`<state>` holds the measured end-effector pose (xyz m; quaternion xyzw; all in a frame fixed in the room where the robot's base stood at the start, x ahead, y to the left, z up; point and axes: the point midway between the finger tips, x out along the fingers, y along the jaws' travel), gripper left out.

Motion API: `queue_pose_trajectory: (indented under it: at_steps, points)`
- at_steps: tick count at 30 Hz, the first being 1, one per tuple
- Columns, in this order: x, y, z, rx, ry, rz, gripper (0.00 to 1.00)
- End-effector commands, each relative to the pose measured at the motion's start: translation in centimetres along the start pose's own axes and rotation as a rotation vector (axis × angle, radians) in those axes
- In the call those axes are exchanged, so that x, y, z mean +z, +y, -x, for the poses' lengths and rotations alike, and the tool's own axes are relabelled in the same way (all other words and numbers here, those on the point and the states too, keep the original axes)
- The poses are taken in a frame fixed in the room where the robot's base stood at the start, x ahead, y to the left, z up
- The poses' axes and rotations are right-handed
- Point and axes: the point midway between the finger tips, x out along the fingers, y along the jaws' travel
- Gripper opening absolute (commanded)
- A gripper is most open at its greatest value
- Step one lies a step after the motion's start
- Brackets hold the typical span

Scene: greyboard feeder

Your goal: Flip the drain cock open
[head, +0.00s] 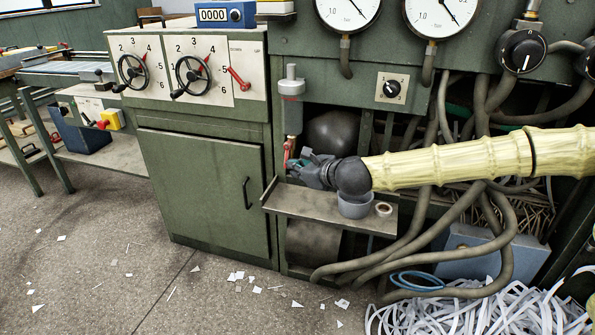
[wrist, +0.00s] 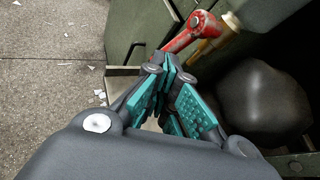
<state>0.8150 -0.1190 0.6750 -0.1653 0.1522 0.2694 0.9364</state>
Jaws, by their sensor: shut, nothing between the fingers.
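The drain cock's red lever (head: 287,154) is below the grey cylinder (head: 292,100) on the machine front. In the wrist view the red lever (wrist: 188,36) slants from a round pivot at upper right to lower left, beside a brass pipe piece (wrist: 212,45). My gripper (head: 303,162) is at the lever, coming from the right. In the wrist view my gripper (wrist: 162,66) has its teal-padded fingers shut and empty, with the tips just below the lever's lower end. I cannot tell whether they touch it.
A shelf (head: 320,205) with a grey cup (head: 355,204) and a tape roll (head: 383,209) lies under my gripper. A dark rounded body (wrist: 262,108) is right of the fingers. Hoses (head: 430,235) hang at the right. A green cabinet (head: 205,190) stands left.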

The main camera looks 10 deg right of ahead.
Motion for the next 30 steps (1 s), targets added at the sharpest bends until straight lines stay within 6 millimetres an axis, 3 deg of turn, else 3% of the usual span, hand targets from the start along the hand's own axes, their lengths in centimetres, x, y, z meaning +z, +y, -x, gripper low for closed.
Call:
queue_pose_trajectory:
  at_steps: [20,30]
  points:
    - [0.1,0.4,-0.1,0.007,-0.001,0.003,0.00]
    - [-0.4,-0.3,4.0,0.005,-0.003,-0.001,0.00]
